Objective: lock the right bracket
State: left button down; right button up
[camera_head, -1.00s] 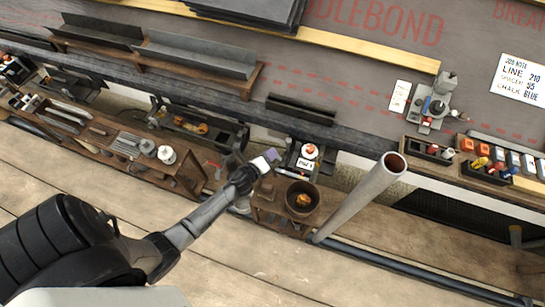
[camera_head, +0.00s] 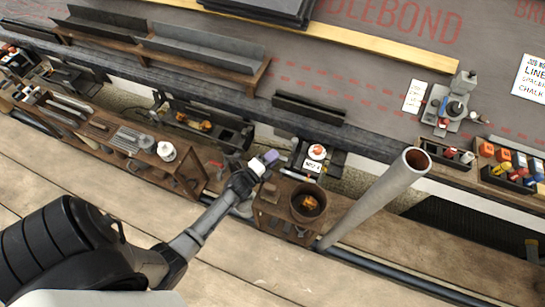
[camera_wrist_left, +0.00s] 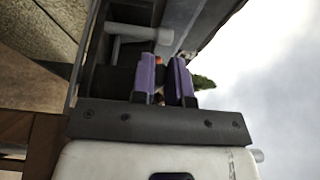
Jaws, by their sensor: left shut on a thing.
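The right bracket (camera_head: 316,166) is a dark fitting below the roof edge, with a white round cap with a red centre and a white label on it. My left gripper (camera_head: 270,157) is beside it on the left. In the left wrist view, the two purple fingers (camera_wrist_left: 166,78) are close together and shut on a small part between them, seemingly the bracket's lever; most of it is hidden. A pale grey T-shaped bar (camera_wrist_left: 132,32) stands just beyond the fingers. I cannot tell the lock's position. My right gripper is not in view.
A brown bucket (camera_head: 308,203) stands on a wooden box right below the bracket. A large grey pipe (camera_head: 375,200) leans to the right of it. Another dark bracket (camera_head: 205,125) is to the left, above a wooden tool bench (camera_head: 110,140). The plank floor in front is clear.

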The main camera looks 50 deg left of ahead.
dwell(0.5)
pick_arm(q)
jog(key=c, duration=1.1)
grip_release()
jog(key=s+p, duration=0.1)
jog(key=s, duration=0.3)
jog(key=s+p, duration=0.2)
jog(key=s, duration=0.3)
jog(key=s+p, duration=0.2)
jog(key=s, duration=0.2)
jog(key=shift+s+d+f, duration=0.1)
jog(key=shift+s+d, duration=0.3)
